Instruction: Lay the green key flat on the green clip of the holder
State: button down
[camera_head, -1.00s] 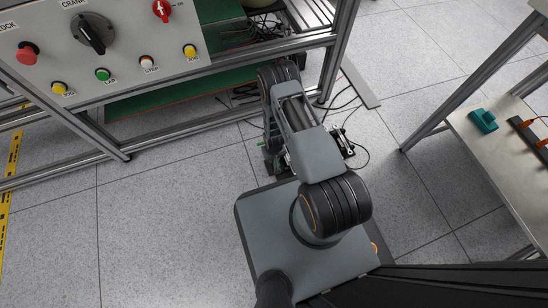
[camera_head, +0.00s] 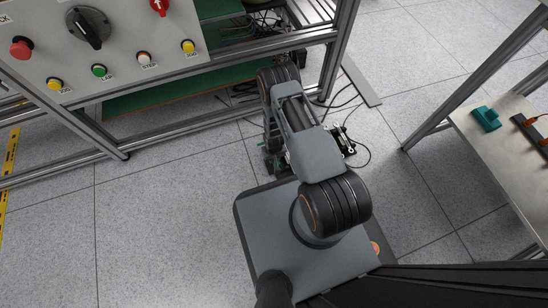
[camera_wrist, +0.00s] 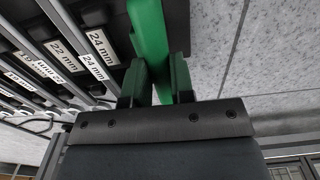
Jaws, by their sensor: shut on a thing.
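In the wrist view, my gripper (camera_wrist: 158,85) is shut on a green bar, the green key (camera_wrist: 150,38), which rises from between the fingers to the top edge. Its upper end is out of view. To its left is a dark rack with pale bars and white size labels, such as 22 mm and 24 mm (camera_wrist: 101,47); this looks like the holder. I cannot make out a green clip on it.
A metal machine frame (camera_head: 230,50) with a control panel (camera_head: 125,60) stands at the upper left. Loose cables (camera_head: 345,112) lie beside its post. A table (camera_head: 500,160) at the right bears a teal object (camera_head: 486,118). The floor at lower left is clear.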

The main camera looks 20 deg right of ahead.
jog(key=shift+f+b, duration=0.5)
jog(key=shift+f, duration=0.2)
jog(key=c, duration=0.9)
grip_release()
jog(key=shift+r, duration=0.1)
notch_tip(320, 180, up, 14)
jog(key=p, duration=0.6)
jog(key=shift+p, duration=0.35)
